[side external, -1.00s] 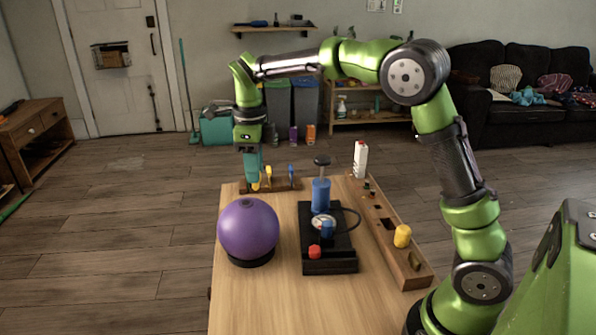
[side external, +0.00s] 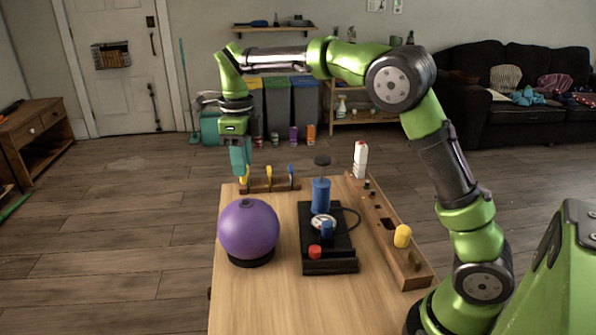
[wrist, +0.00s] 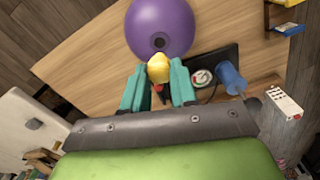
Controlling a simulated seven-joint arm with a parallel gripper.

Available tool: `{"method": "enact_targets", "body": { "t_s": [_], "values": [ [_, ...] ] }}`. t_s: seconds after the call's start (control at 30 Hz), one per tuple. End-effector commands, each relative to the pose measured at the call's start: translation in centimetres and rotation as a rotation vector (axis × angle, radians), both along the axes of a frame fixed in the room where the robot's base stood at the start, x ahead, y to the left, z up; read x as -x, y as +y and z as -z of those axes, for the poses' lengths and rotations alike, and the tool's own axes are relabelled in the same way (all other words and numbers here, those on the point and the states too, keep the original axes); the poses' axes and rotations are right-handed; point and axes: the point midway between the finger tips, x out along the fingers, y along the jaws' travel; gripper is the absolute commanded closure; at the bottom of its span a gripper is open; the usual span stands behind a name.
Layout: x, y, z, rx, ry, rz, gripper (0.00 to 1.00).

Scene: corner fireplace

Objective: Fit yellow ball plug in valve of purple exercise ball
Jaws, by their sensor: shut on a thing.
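The purple exercise ball (side external: 248,232) sits on a black ring base on the wooden table. Its dark valve (side external: 246,203) faces up on top; the ball (wrist: 160,22) and the valve opening (wrist: 158,41) also show in the wrist view. My gripper (side external: 242,170) has teal fingers, shut on the yellow ball plug (wrist: 158,68). The plug (side external: 244,178) hangs below the fingertips, above the table's back left, behind and higher than the ball. It is apart from the valve. The fingers hide part of the plug.
A wooden rack (side external: 270,187) with upright yellow and blue items stands at the table's back edge. Right of the ball are a blue pump (side external: 320,195) on a black base and a long wooden block (side external: 385,232) with a yellow cylinder (side external: 402,236). The front table surface is clear.

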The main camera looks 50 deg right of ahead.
Motion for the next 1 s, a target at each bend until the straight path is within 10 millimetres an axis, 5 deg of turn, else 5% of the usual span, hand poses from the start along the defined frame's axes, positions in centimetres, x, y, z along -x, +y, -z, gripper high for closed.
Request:
{"method": "enact_targets", "body": {
  "t_s": [0.5, 1.0],
  "values": [
    [0.0, 0.0, 4.4, 0.000, 0.001, 0.001, 0.97],
    [0.0, 0.0, 4.8, 0.000, 0.000, 0.000, 0.97]
  ]
}}
